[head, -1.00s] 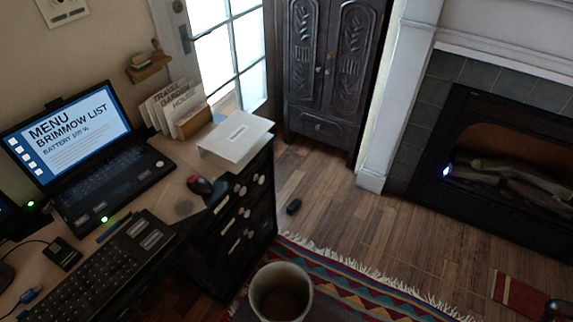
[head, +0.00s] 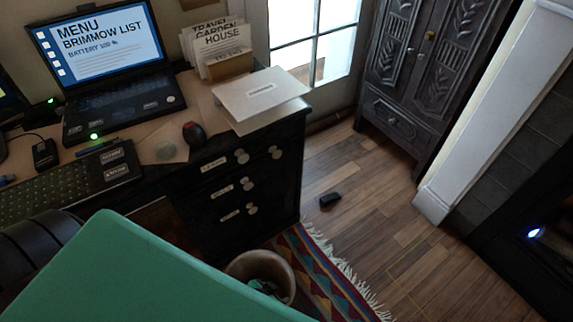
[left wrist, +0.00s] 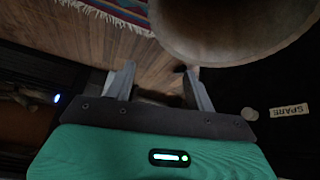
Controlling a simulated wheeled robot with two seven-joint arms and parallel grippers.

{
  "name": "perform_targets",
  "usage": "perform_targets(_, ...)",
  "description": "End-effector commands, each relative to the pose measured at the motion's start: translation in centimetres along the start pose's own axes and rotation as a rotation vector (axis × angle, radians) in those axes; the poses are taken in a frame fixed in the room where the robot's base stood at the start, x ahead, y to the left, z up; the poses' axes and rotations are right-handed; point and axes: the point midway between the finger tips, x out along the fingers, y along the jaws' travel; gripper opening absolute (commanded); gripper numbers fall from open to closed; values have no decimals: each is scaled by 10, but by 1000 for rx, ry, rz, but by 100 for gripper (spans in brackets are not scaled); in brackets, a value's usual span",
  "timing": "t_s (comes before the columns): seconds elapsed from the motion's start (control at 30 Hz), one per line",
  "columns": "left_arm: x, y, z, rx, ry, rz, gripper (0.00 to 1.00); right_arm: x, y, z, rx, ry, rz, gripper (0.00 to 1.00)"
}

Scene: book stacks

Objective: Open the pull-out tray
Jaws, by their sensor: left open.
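The dark desk (head: 290,165) has a drawer front (head: 225,185) with several pale labels and round knobs. The fronts look closed; I cannot tell which part is the pull-out tray. My left arm's green shell covers the bottom left of the head view, and its fingers are not clear there. In the left wrist view my left gripper (left wrist: 158,78) is open and empty, its two grey fingers apart. A dark front with a knob (left wrist: 249,114) and an upside-down "SPARE" label (left wrist: 289,110) is right of the fingers, not touching them. My right gripper is not in view.
A round bin (head: 240,268) stands before the drawers; its rim (left wrist: 230,55) is close beyond my left fingers. A white box (head: 262,95), laptop (head: 105,50) and red-black mouse (head: 194,134) are on the desk.

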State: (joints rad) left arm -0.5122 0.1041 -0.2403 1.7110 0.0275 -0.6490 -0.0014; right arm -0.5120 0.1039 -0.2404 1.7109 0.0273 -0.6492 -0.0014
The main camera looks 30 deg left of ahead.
Motion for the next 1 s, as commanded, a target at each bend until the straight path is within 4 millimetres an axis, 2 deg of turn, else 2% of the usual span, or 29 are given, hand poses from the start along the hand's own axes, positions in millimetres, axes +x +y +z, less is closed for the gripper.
perform_targets(0.07,-6,5,-17,0,47,10,55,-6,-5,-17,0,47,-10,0)
perform_targets(0.2,-34,12,-51,-8,123,29,55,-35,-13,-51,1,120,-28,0)
perform_targets(0.37,-65,13,-86,-66,230,69,55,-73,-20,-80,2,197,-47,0)
perform_targets(0.47,-77,6,-112,-179,331,130,55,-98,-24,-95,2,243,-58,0)
perform_targets(0.53,-81,-6,-134,-319,414,201,55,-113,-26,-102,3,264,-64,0)
perform_targets(0.67,-79,-41,-169,-598,540,333,55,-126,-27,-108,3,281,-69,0)
perform_targets(0.8,-78,-100,-205,-924,672,474,55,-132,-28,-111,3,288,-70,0)
perform_targets(1.0,-87,-183,-239,-1277,831,630,55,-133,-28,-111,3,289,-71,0)
